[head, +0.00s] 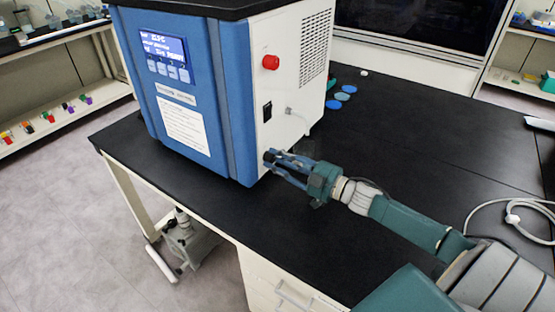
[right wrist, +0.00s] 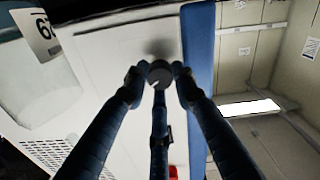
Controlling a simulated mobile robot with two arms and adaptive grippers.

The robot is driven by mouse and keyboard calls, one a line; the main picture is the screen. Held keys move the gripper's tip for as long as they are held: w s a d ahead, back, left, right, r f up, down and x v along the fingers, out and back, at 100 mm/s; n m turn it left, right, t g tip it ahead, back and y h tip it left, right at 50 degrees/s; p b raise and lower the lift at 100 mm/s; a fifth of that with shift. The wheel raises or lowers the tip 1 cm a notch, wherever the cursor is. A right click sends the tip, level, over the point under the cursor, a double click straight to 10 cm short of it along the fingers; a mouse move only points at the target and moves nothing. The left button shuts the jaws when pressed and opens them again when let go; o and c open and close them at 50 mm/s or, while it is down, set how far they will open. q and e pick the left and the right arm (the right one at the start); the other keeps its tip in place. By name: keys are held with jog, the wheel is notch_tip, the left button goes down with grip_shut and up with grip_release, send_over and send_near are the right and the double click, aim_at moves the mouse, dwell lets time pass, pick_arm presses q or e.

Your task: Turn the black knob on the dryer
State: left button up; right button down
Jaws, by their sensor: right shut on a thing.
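The freeze dryer (head: 241,95) stands on the black bench, with a blue front and a white side panel. My right gripper (head: 271,160) comes in from the right in the head view and is at the lower front part of the side panel. In the right wrist view, its blue fingers (right wrist: 158,80) are shut around the black knob (right wrist: 159,73), which shows a pale mark on its round face. In the head view the fingers hide most of the knob. My left gripper is not in view.
A red button (head: 271,62) and a black switch (head: 267,111) sit above the gripper on the side panel. Blue and green discs (head: 341,97) lie behind. The bench top (head: 430,140) to the right is mostly clear.

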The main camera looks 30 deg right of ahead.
jog(key=n, duration=0.5)
jog(key=shift+a+r+n, duration=0.1)
jog(key=shift+r+n, duration=0.1)
jog(key=shift+n, duration=0.1)
jog(key=n+b, duration=0.1)
jog(key=n, duration=0.5)
jog(key=shift+f+b, duration=0.1)
jog(key=shift+b, duration=0.2)
jog(key=shift+a+n, duration=0.1)
jog(key=shift+n, duration=0.2)
jog(key=c, duration=1.4)
grip_release()
jog(key=shift+s, duration=0.1)
jog(key=shift+s+f, duration=0.15)
jog(key=v, duration=1.1)
jog(key=shift+s, duration=0.25)
